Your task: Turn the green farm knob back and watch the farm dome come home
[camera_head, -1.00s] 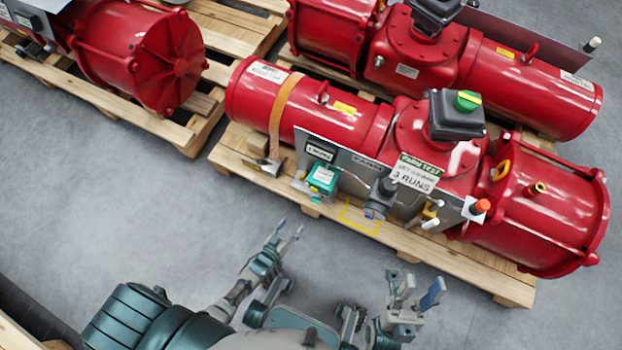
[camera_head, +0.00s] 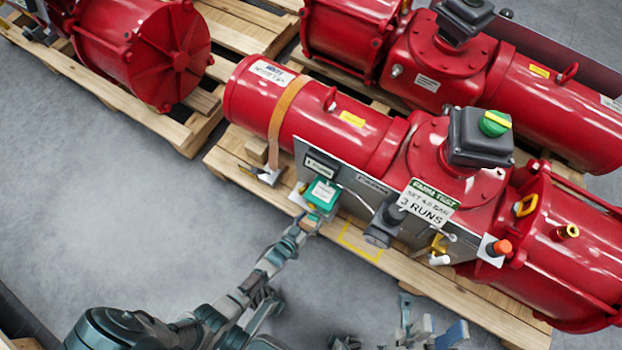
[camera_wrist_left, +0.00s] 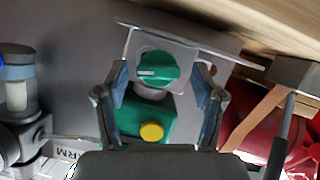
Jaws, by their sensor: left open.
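The green farm knob (camera_wrist_left: 157,66) faces me in the left wrist view, on a grey plate above a green block (camera_wrist_left: 130,118); its pale mark lies roughly level. My left gripper (camera_wrist_left: 161,84) is open, a finger on each side of the knob, with gaps showing. In the head view the left gripper (camera_head: 303,226) is at the front of the green block (camera_head: 322,193) and hides the knob. The green dome (camera_head: 495,123) with a yellow bar sits on the black box (camera_head: 480,138) atop the red actuator. My right gripper (camera_head: 430,325) is low in the picture, open and empty.
A yellow button (camera_wrist_left: 152,132) sits on the green block beside the knob. A grey panel (camera_head: 345,187) carries a dark regulator (camera_head: 384,222) and an orange-red button (camera_head: 502,247) to the right. The wooden pallet (camera_head: 420,280) edges the actuator; floor in front is clear.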

